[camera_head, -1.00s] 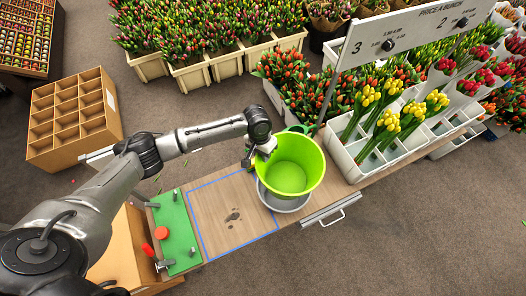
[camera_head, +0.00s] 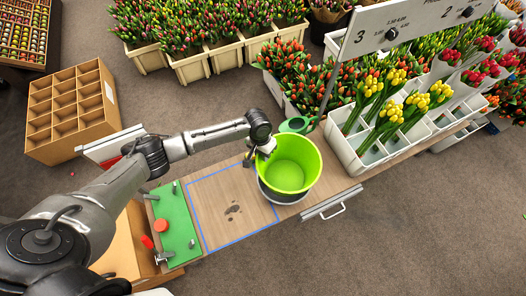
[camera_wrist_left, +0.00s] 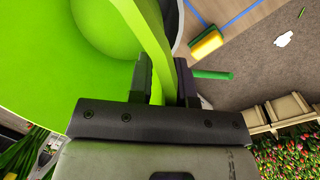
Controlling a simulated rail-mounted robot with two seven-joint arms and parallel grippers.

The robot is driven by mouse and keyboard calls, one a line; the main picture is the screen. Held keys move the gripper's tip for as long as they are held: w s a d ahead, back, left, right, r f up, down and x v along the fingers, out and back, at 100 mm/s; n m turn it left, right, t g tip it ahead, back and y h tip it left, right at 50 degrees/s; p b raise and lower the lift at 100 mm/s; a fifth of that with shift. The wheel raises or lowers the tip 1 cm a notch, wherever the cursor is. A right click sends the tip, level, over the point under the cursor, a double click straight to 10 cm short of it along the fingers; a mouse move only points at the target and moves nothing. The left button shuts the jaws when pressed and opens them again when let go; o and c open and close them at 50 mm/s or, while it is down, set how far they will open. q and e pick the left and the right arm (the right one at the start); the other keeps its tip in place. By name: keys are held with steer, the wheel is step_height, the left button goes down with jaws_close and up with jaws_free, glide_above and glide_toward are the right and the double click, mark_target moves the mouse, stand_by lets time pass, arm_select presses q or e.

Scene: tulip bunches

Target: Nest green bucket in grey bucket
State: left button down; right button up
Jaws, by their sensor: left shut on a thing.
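The bright green bucket (camera_head: 291,161) is upright above the wooden table in the head view. The grey bucket (camera_head: 284,197) shows only as a rim and dark side below it; the rest is hidden. The green bucket sits at least partly inside the grey one; I cannot tell whether it rests on its bottom. My left gripper (camera_head: 266,152) is at the green bucket's left rim. In the left wrist view, its two fingers (camera_wrist_left: 164,82) are shut on the green wall (camera_wrist_left: 158,50). My right gripper is not in view.
A white tray of tulips (camera_head: 362,152) stands right of the buckets. A green watering can (camera_head: 297,124) is just behind them. A green board (camera_head: 174,222) lies further left.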

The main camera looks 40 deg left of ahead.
arm_select(q)
steer(key=shift+f+b, duration=0.45)
steer(key=shift+f, duration=0.8)
steer(key=c, duration=1)
jaws_free()
steer(key=shift+f, duration=0.1)
steer(key=shift+o, duration=0.2)
step_height(320, 180, up, 14)
steer(key=w+a+p, duration=0.1)
steer(key=a+p, duration=0.1)
steer(key=p, duration=0.1)
steer(key=shift+a+f+p, duration=0.2)
steer(key=shift+a+p, duration=0.05)
steer(key=shift+p, duration=0.15)
